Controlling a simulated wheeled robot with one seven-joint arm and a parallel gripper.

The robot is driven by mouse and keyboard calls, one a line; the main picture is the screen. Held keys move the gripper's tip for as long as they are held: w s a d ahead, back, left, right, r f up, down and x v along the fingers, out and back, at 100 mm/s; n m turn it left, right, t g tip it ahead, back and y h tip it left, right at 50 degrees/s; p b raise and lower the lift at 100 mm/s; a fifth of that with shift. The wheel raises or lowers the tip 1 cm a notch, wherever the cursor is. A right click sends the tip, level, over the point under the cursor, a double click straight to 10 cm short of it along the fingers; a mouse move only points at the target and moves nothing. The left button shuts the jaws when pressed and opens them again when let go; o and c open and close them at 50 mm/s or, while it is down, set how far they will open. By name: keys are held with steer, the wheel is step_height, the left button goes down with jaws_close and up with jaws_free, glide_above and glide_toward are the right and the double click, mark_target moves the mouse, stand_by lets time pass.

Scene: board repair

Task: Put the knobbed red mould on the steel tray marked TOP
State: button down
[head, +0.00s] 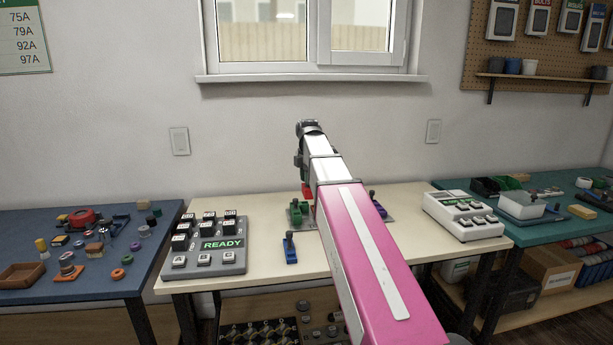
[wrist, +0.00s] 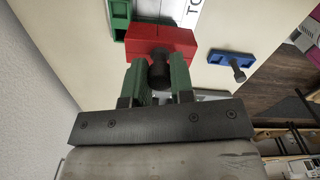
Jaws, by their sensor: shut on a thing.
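My gripper (wrist: 160,82) is shut on the dark knob of the red mould (wrist: 160,40) in the wrist view. The red block sits just beyond the green fingertips. In the head view a small part of the red mould (head: 307,190) shows beside my arm, which hides the gripper and most of the tray area. A pale plate with partly visible lettering, "TO" (wrist: 191,12), lies beyond the mould in the wrist view. The mould covers part of it. I cannot tell whether the mould touches the plate.
A blue knobbed mould (wrist: 231,62) lies to the right in the wrist view. On the cream table (head: 262,275), the head view shows a green knobbed piece (head: 297,211), a blue piece (head: 290,250), a READY button box (head: 205,247) at left and a white box (head: 463,216) at right.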

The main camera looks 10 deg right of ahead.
steer(key=shift+f, duration=4.35)
steer(key=shift+f, duration=0.5)
steer(key=c, duration=0.9)
jaws_free()
step_height(320, 180, up, 11)
steer(key=shift+f, duration=0.1)
